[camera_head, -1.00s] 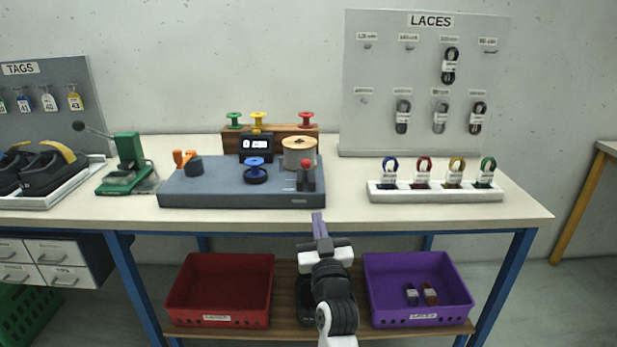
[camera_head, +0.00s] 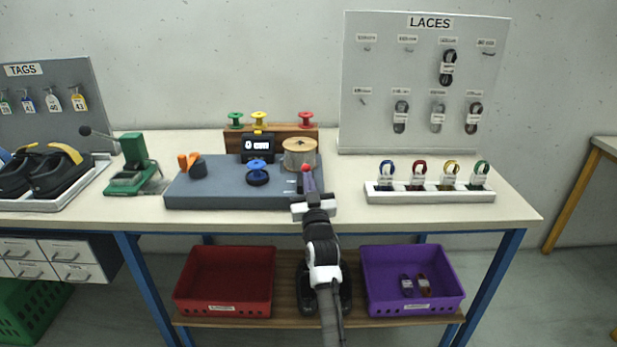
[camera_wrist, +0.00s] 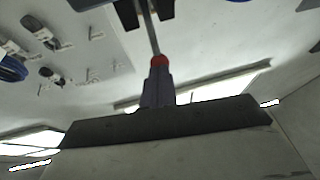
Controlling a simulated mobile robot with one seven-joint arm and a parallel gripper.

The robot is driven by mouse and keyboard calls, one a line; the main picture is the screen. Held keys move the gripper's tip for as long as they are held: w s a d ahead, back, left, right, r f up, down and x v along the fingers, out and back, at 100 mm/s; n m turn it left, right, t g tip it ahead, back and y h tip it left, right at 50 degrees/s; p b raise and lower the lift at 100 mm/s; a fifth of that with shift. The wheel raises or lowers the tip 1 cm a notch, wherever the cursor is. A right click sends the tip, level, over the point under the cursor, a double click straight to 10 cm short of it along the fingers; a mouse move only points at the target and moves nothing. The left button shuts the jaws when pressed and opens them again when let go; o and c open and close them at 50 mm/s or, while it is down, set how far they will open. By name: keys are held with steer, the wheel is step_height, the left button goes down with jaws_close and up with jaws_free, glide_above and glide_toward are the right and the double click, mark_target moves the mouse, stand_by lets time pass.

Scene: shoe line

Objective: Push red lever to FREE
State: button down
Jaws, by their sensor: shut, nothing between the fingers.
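The red lever (camera_head: 305,168) stands at the right end of the blue-grey winding machine (camera_head: 225,196). Its red knob shows just beyond my fingertips, and its shaft is mostly hidden. In the wrist view the red knob (camera_wrist: 159,60) sits at the tip of my fingers, with its metal shaft running up the picture. No FREE marking is readable.
On the machine are a wooden spool (camera_head: 299,153), a blue-knobbed reel (camera_head: 257,173), an orange-handled part (camera_head: 192,166) and a display (camera_head: 257,147). A white tray of laces (camera_head: 430,194) stands to the right. The table between them is clear.

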mark_target(308, 166)
steer(key=shift+w, duration=0.1)
stand_by(0.3)
steer(key=shift+w+r+g+p, duration=0.35)
steer(key=shift+r+g+p, duration=0.4)
steer(key=shift+p, duration=0.35)
steer(key=shift+w+r+p, duration=0.25)
steer(key=shift+w+r, duration=0.15)
steer(key=shift+w, duration=0.2)
steer(key=shift+w+r+p, duration=0.25)
steer(key=shift+w+r, duration=0.1)
steer(key=shift+w, duration=0.2)
steer(key=shift+w+r+m+g+h, duration=0.3)
steer(key=shift+w+r+g, duration=0.15)
steer(key=shift+w+g, duration=0.35)
steer(key=shift+g+h, duration=0.3)
steer(key=shift+g, duration=0.45)
steer(key=shift+w+r, duration=0.2)
steer(key=shift+w, duration=2.3)
